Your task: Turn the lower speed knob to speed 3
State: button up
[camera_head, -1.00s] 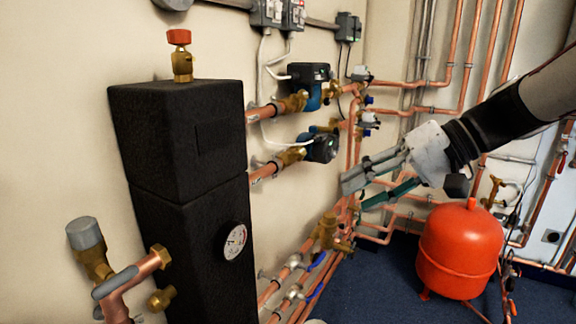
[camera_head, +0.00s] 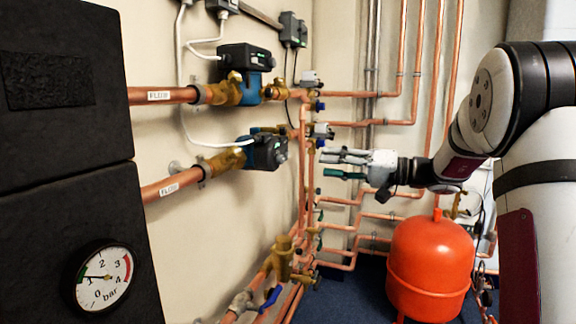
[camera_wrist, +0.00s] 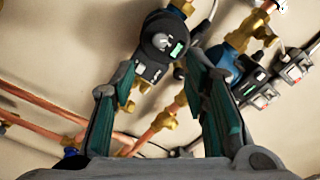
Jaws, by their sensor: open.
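The lower pump (camera_head: 262,153) has a blue body and a dark control head with its speed knob (camera_head: 281,155) on the front face, at centre left in the head view. My gripper (camera_head: 324,165) is open and empty, to the right of this knob and apart from it in the picture. In the wrist view a dark round pump face (camera_wrist: 160,42) with a small grey knob and a green display lies just beyond my open fingertips (camera_wrist: 158,72); it appears to be the lower pump. The knob's setting is too small to read.
The upper pump (camera_head: 245,75) sits above the lower one. Copper pipes (camera_head: 350,123) run along the wall behind my gripper. A red vessel (camera_head: 430,265) stands below my arm. A black tank (camera_head: 70,180) with a pressure gauge (camera_head: 103,279) fills the left.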

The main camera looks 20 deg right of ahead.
aim_at(283, 160)
jog(key=b+x, duration=0.2)
jog(key=x, duration=0.9)
jog(key=shift+a, duration=0.15)
grip_shut()
